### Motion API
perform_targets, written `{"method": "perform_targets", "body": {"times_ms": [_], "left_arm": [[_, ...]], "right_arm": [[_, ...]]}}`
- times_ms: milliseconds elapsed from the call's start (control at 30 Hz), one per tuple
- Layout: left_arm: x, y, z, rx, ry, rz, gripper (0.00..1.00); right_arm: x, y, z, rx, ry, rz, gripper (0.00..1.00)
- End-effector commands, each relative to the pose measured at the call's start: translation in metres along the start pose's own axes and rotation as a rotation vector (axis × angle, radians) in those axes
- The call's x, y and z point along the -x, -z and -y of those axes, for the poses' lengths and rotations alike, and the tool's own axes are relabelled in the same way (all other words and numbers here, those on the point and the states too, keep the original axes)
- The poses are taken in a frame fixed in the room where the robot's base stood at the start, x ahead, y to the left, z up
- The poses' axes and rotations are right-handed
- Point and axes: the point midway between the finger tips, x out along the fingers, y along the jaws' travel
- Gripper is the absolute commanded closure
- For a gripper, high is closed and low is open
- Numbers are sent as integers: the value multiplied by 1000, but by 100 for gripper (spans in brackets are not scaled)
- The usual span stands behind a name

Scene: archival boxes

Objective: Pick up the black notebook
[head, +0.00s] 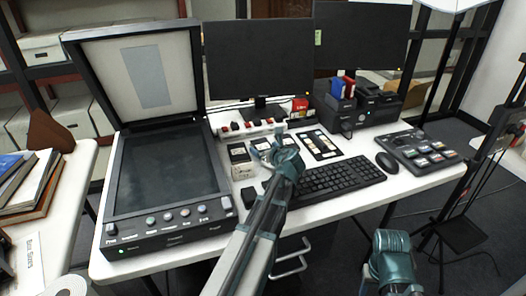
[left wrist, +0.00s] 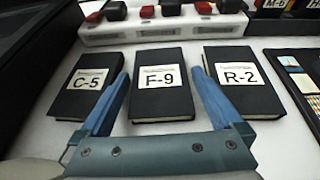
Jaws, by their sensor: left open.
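Three black notebooks with white labels lie in a row on the white desk in the left wrist view. C-5 (left wrist: 90,99) is on the left, F-9 (left wrist: 155,58) in the middle and R-2 (left wrist: 250,101) on the right. In the head view C-5 (head: 238,150) shows best, and my arm partly covers the others. My left gripper (left wrist: 159,73) is open and empty. In the left wrist view its blue fingers appear on either side of F-9; I cannot tell how high above it they are. In the head view my left gripper (head: 268,147) is over the row.
A strip with red switches (left wrist: 165,29) lies behind the notebooks. A flatbed scanner (head: 165,170) with raised lid stands left. A keyboard (head: 330,182), a mouse (head: 387,163) and a button console (head: 418,150) are on the right. Monitors (head: 258,58) stand behind.

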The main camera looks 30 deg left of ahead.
Motion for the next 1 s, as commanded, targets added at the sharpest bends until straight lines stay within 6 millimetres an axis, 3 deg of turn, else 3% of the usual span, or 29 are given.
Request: {"method": "perform_targets", "body": {"times_ms": [100, 500, 767, 1000], "left_arm": [[1, 0, 0, 0, 0, 0, 2], [1, 0, 0, -1, 0, 0, 74], [2, -1, 0, -1, 0, 1, 76], [7, -14, 0, -1, 0, 1, 76]], "right_arm": [[1, 0, 0, 0, 0, 0, 45], [1, 0, 0, 0, 0, 0, 45], [2, 0, 0, 0, 0, 0, 45], [16, -1, -2, 0, 0, 0, 45]]}}
